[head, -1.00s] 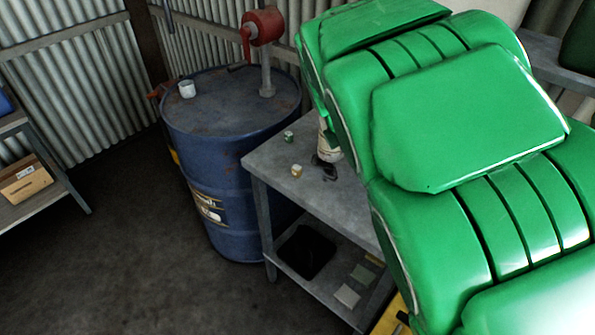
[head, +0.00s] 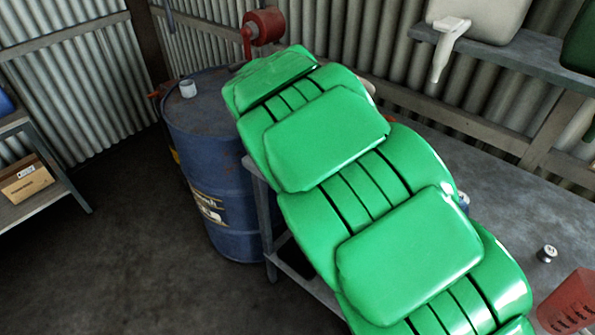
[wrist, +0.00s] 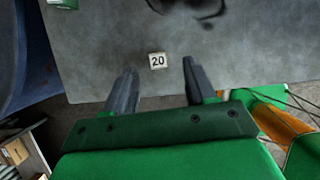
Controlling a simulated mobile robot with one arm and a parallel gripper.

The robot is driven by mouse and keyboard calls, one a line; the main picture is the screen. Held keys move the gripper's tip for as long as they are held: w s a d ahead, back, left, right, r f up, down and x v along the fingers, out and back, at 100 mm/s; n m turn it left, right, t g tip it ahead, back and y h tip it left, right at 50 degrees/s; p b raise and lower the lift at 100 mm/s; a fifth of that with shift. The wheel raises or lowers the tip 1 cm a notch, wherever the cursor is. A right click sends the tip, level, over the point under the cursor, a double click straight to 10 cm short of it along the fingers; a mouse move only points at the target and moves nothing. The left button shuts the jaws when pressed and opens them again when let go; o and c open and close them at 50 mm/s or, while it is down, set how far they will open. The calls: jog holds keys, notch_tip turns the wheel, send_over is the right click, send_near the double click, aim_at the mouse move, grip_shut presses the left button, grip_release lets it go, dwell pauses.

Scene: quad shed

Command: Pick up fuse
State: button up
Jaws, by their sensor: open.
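A small pale piece marked "20" (wrist: 157,60), which looks like the fuse, lies on the grey metal table (wrist: 110,40) in the wrist view. My gripper (wrist: 159,69) is open and empty, with one dark finger to each side of the line to this piece. The piece shows between and just beyond the fingertips; I cannot tell how high above the table they are. In the head view my green arm hides the piece and my gripper.
A second small green-sided piece (wrist: 62,3) and a black object (wrist: 205,8) lie farther along the table. A blue drum (head: 215,150) stands beside the table. A red container (head: 568,303) and a small can (head: 547,253) are at the right. A shelf (head: 500,48) runs behind.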

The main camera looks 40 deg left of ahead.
jog(key=x, duration=0.4)
jog(key=shift+s+a+f, duration=0.1)
jog(key=shift+s+f, duration=0.05)
grip_shut()
